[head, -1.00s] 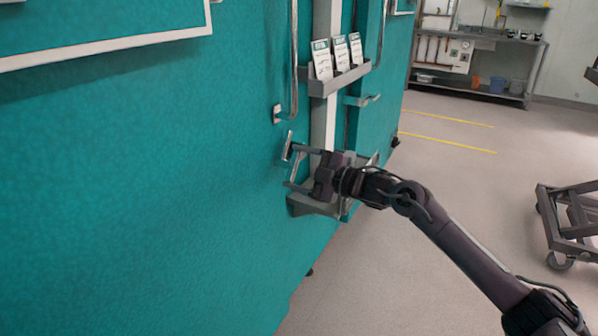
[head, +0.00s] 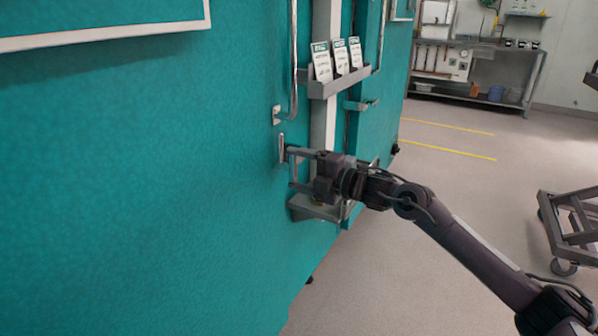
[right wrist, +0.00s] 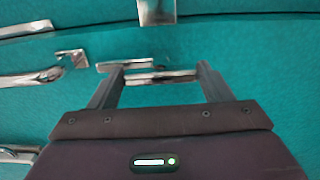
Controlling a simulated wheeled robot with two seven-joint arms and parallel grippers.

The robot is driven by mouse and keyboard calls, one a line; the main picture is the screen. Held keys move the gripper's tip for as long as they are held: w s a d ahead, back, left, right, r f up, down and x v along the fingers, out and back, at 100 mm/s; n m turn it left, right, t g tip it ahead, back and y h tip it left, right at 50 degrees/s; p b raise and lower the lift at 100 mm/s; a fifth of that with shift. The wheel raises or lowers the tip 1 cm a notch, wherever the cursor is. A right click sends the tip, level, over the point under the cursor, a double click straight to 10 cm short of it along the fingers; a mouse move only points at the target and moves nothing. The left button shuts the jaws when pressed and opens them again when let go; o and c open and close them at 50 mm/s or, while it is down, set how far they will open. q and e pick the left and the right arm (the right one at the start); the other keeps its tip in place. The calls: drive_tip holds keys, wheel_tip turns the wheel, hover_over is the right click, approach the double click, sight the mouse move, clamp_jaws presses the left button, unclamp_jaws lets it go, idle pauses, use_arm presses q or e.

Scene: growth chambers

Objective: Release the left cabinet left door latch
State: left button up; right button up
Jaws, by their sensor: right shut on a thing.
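The left cabinet's left door (head: 150,180) is a large teal panel filling the left of the head view. Its small metal latch (head: 282,148) sits near the door's right edge, below a long vertical bar handle (head: 294,60). My right gripper (head: 291,168) reaches in from the right and is shut on the latch, its fingertips close to the door. In the right wrist view, the shiny latch bar (right wrist: 160,77) lies between the two fingers. The fingers hide part of the latch. My left gripper is in neither view.
A grey ledge with several white cards (head: 336,82) juts out above my right gripper. A lower grey ledge (head: 314,208) lies just below it. A wheeled cart (head: 572,235) stands at the right. The floor between is clear.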

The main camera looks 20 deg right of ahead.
idle(0.3)
drive_tip(key=o, duration=1.4)
drive_tip(key=shift+v, duration=3.9)
